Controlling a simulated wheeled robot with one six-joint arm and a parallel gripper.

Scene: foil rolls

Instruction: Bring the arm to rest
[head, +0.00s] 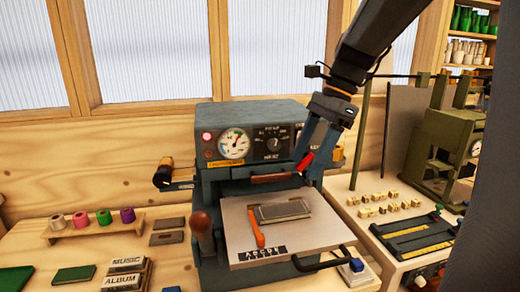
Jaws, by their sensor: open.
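My arm (350,70) comes down from the upper right of the head view. My gripper (309,163) is open, with a red part showing near its tip. It is in front of the right side of the dark foil press (214,175), near its dial panel. It appears above the press's pale plate (290,236); the exact gap cannot be told. I see nothing held between the jaws, though the fingertips are small and partly overlap the press.
A dark block (281,211) and an orange strip (257,227) lie on the plate. Foil rolls (103,217) stand on a wooden rack at left. Small books (126,264) are at lower left. A green machine (445,148) and small letter blocks (383,203) are at right.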

